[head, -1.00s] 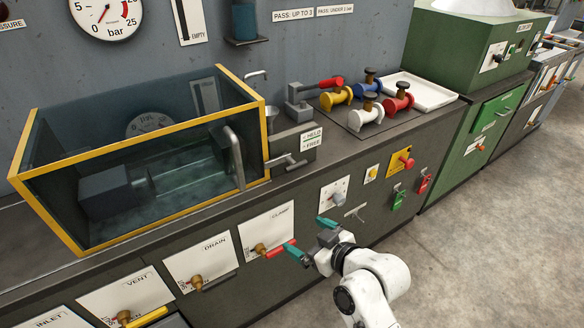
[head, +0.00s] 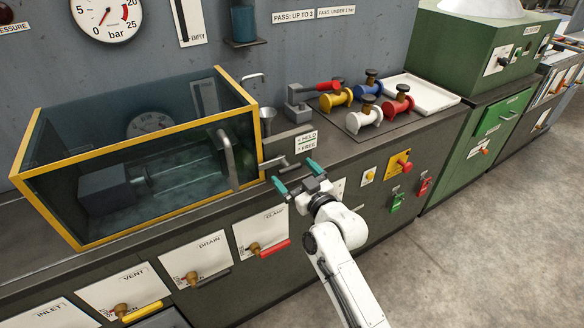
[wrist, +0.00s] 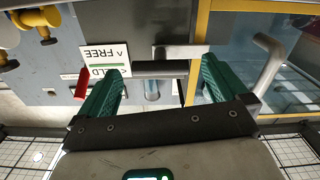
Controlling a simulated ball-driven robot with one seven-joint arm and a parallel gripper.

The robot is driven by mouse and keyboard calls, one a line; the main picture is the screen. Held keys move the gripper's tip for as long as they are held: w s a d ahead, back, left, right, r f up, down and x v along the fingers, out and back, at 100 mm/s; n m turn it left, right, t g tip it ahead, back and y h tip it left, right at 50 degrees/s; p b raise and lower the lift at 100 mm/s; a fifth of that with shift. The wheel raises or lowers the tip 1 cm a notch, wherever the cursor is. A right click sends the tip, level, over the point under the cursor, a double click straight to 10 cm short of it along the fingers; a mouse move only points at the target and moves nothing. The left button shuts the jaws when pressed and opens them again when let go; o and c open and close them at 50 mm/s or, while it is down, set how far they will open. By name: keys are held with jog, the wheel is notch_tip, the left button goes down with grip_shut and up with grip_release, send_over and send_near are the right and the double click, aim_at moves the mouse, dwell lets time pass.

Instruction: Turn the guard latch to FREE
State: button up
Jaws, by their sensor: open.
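The guard latch (head: 274,163) is a grey metal lever beside the lower right corner of the yellow-framed guard (head: 252,130). The HELD/FREE label (head: 306,141) is just to its right; in the wrist view the label (wrist: 103,62) appears upside down. My gripper (head: 297,174) has green fingers, spread open and empty, just in front of the latch. In the wrist view the dark latch bar (wrist: 160,69) spans the gap between the fingertips (wrist: 160,80), with a paler grey piece above it. I cannot tell whether the fingers touch it, nor which word the lever points to.
Coloured spools (head: 365,112) stand on a dark mat behind and right, near a white tray (head: 425,92). A red-handled grey fixture (head: 300,105) is behind the label. The CLAMP panel (head: 260,232) is below on the bench front. Open floor lies at right.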

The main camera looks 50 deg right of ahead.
jog(key=shift+x, duration=0.95)
jog(key=shift+c, duration=0.5)
jog(key=c, duration=1.2)
